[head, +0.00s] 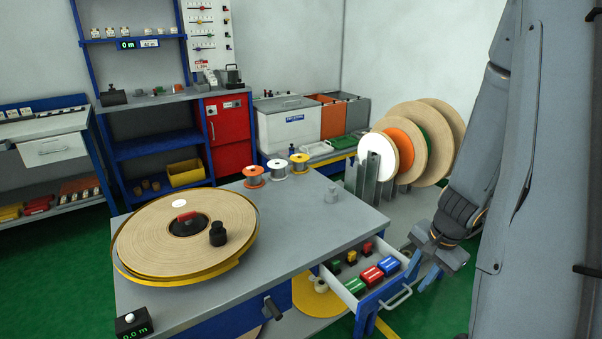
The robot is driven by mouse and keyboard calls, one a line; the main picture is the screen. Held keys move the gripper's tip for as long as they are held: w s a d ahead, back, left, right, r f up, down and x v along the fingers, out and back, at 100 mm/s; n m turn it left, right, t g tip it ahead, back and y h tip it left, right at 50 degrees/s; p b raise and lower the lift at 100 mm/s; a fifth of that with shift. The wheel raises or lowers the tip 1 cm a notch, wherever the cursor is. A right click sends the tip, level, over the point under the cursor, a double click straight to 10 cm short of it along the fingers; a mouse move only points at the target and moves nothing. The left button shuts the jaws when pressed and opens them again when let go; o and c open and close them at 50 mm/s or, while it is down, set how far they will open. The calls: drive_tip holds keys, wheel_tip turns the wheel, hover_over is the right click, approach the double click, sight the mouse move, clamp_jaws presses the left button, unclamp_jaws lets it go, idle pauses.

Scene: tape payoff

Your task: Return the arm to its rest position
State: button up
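My gripper (422,270) hangs at the right, just beyond the right end of the open drawer (345,295) of the grey workbench. Its two fingers point down and stand apart, with nothing seen between them. My arm comes down from the upper right, partly behind a large grey part of my own body. The gripper looks close to the drawer's handle (397,298) in the picture; whether it touches the drawer cannot be told.
The workbench (290,225) carries a large tape reel (140,237), several small spools and a black counter (133,324). The drawer holds green, red and blue blocks. Big upright discs (440,140) stand in a rack behind my gripper. Green floor is clear beside the bench.

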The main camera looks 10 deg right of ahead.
drive_tip(key=s+a+r+n, duration=0.1)
drive_tip(key=a+r+n, duration=0.3)
drive_tip(key=a, duration=0.3)
drive_tip(key=s+a+r+n+g, duration=0.1)
drive_tip(key=a+r+n, duration=0.3)
drive_tip(key=a, duration=0.4)
drive_tip(key=s+a+r+n, duration=0.3)
drive_tip(key=a+r+n, duration=0.1)
drive_tip(key=a+n, duration=0.2)
drive_tip(key=shift+s+a+r+g+h, duration=0.2)
drive_tip(key=shift+a+g+h, duration=0.1)
drive_tip(key=shift+a, duration=0.6)
